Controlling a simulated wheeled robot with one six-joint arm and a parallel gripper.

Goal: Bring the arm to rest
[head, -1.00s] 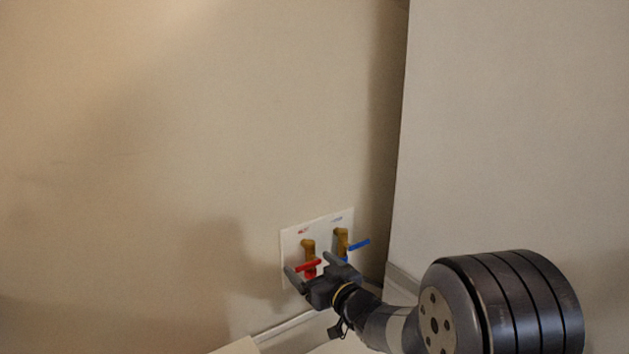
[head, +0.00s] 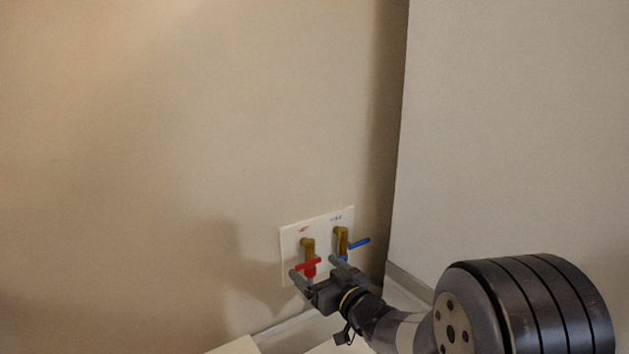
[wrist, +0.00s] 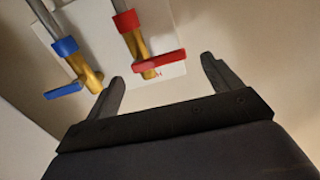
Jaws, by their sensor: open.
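My gripper (head: 313,274) is open and empty, in front of the wall plate low in the head view. Its two fingers (wrist: 163,80) stand wide apart in the wrist view. Behind it are two brass valves: one with a red handle (head: 307,264) and one with a blue handle (head: 359,242). In the wrist view the red handle (wrist: 157,60) lies beyond the gap between the fingers, and the blue handle (wrist: 63,91) is left of the left finger. I see no clear contact between the fingers and the handles. My arm reaches in from the lower right.
A white plate (head: 290,236) on the beige wall (head: 150,150) carries the valves. A pale grey wall or panel (head: 520,120) stands close on the right. White surfaces (head: 240,346) show at the bottom edge. The wall area left of the plate is clear.

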